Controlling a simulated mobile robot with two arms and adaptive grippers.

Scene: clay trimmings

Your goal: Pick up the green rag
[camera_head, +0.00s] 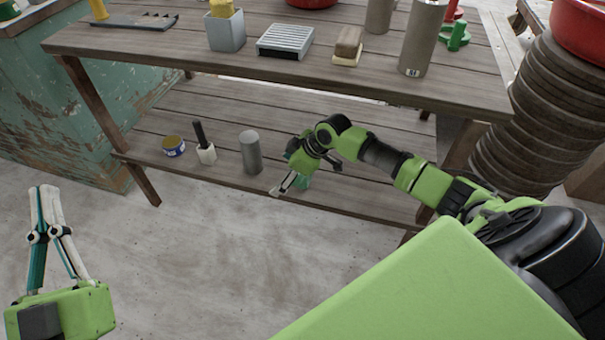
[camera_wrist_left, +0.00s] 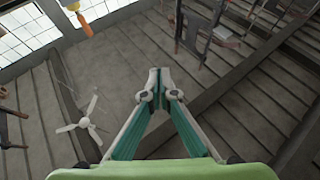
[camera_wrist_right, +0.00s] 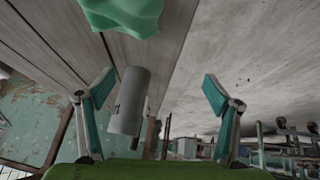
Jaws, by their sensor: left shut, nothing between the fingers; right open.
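The green rag (camera_wrist_right: 122,15) is a crumpled mint-green cloth at the top of the right wrist view, lying on the lower wooden shelf. In the head view a bit of it (camera_head: 304,181) shows beside my right gripper, which hides most of it. My right gripper (camera_wrist_right: 158,75) is open and empty, low over the lower shelf near its front edge. The rag is close to it but not between its fingertips. My left gripper (camera_head: 45,190) is shut and empty, out over the floor at the left, away from the rag; its closed fingers also show in the left wrist view (camera_wrist_left: 158,72).
On the lower shelf a grey cylinder (camera_head: 250,152), a dark-handled brush (camera_head: 204,143) and a small blue-and-yellow tin (camera_head: 173,146) stand left of my right gripper. The tabletop (camera_head: 300,77) is above the shelf. The floor (camera_head: 190,250) in front is clear.

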